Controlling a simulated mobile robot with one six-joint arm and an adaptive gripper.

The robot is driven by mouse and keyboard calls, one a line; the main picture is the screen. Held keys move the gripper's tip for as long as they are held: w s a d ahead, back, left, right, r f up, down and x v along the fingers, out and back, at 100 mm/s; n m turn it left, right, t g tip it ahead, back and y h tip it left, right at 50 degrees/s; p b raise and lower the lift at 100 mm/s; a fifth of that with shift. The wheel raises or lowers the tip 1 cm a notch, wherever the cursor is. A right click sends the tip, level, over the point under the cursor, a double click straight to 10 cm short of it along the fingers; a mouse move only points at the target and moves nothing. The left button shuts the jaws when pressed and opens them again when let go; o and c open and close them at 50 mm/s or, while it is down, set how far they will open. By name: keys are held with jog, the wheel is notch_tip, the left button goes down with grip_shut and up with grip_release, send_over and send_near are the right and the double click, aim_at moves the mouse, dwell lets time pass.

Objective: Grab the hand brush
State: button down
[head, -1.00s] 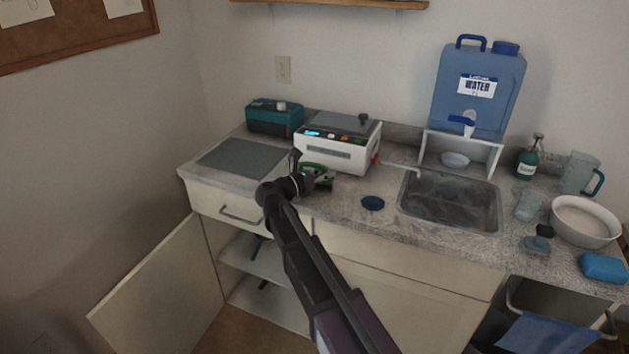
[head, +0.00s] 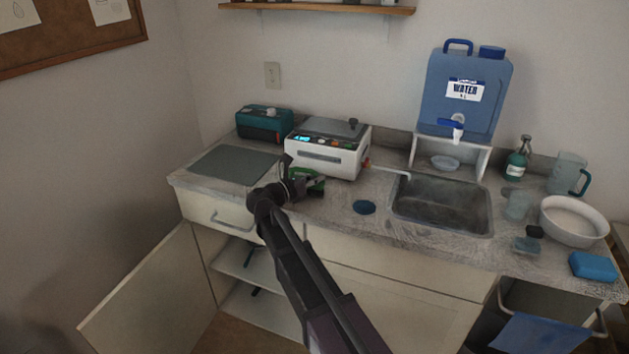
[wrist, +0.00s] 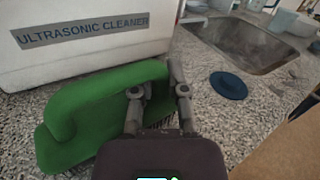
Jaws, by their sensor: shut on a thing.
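The green hand brush (wrist: 95,115), with an arched handle, is on the speckled counter in front of the white ultrasonic cleaner in the wrist view. My gripper (wrist: 157,88) is shut on its right end, one finger on each side of the handle. In the head view the brush (head: 312,183) shows only as a small green patch, partly hidden by my gripper (head: 292,180). I cannot tell whether its base touches the counter.
The ultrasonic cleaner (head: 326,160) stands close behind the brush. A blue disc (head: 364,207) and a sink (head: 440,208) lie to the right. A grey mat (head: 235,163) is on the left. A cabinet door (head: 145,290) hangs open below.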

jog(key=shift+r, duration=0.15)
notch_tip(320, 180, up, 4)
jog(key=p, duration=0.4)
jog(key=s+d, duration=0.3)
jog(key=s, duration=1.2)
jog(key=shift+s+d+r+p, duration=0.2)
jog(key=shift+s+r+p, duration=0.1)
jog(key=shift+s+p, duration=0.1)
jog(key=shift+w+r, duration=0.1)
jog(key=shift+r, duration=0.05)
